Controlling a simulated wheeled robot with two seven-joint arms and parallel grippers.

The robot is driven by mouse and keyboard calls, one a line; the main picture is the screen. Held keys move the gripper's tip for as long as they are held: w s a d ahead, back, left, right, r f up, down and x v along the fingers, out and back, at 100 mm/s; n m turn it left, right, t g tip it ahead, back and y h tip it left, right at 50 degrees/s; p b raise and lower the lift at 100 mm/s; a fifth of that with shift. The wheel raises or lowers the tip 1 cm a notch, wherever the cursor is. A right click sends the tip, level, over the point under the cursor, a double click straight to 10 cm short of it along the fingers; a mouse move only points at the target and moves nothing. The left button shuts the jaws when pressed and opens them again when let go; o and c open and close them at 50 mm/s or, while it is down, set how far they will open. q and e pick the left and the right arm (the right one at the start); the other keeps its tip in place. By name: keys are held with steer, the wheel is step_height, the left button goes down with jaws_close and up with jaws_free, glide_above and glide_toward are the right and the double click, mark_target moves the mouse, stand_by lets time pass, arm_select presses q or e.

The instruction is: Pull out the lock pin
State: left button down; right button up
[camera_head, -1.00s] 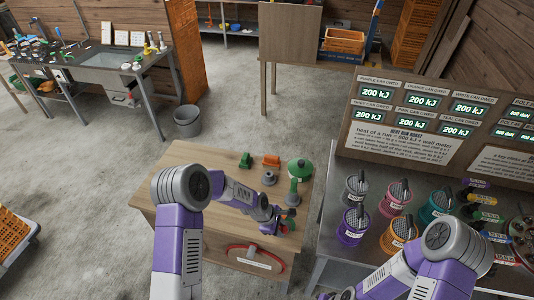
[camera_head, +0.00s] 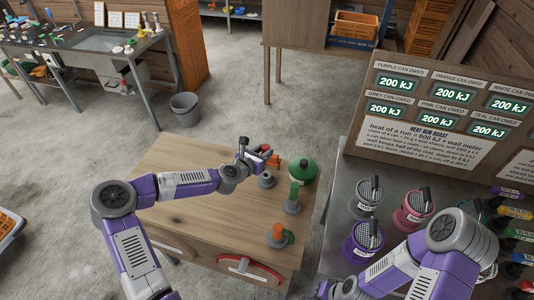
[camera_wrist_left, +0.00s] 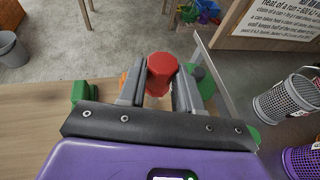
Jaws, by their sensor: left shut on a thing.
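My left gripper (camera_head: 258,150) is over the back of the wooden workbench (camera_head: 190,215), beside the orange block. In the left wrist view its fingers (camera_wrist_left: 158,92) are shut on a red, faceted knob (camera_wrist_left: 160,68), which I take to be the lock pin's head. The pin's lower part is hidden. Near the bench's front right, an orange-topped fitting (camera_head: 278,232) stands on a grey round base.
A green-topped fitting (camera_head: 301,170) stands on the bench's right side, with a grey ring-shaped part (camera_head: 266,180) beside it. A red curved handle (camera_head: 250,268) is on the bench front. Mesh cans (camera_head: 368,195) stand on the table to the right. The bench's left half is clear.

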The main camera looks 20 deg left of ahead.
arm_select(q)
steer(key=shift+w+f, duration=0.25)
steer(key=shift+f, duration=0.25)
steer(key=shift+s+r, duration=0.1)
steer(key=shift+s, duration=0.1)
steer(key=shift+b, duration=0.3)
steer(key=b, duration=0.5)
glide_above(264, 178)
steer(key=shift+a+f, duration=0.1)
steer(key=shift+f, duration=2.75)
steer(key=shift+f+b, duration=2.7)
steer(key=shift+f, duration=0.15)
